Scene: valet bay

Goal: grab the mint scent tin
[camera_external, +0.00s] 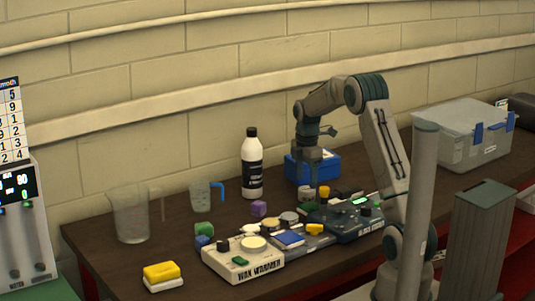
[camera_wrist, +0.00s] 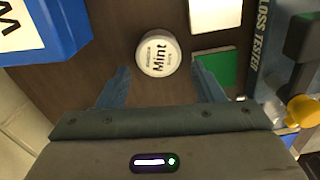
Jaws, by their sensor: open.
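The mint scent tin (camera_wrist: 157,54) is a small round white tin with "Mint" on its lid, lying on the dark bench top in the wrist view. My gripper (camera_wrist: 163,80) is open, its two blue fingers spread wide. The tin shows ahead of the fingertips and roughly centred between them, with nothing held. In the external view my gripper (camera_external: 310,188) points down over the bench in front of the blue box; I cannot clearly make out the tin there.
A blue box (camera_wrist: 38,30) is at the upper left in the wrist view. A green card (camera_wrist: 215,67) and a white card (camera_wrist: 214,14) lie right of the tin, beside the gloss tester (camera_wrist: 268,50). A white bottle (camera_external: 252,168) stands left of my gripper.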

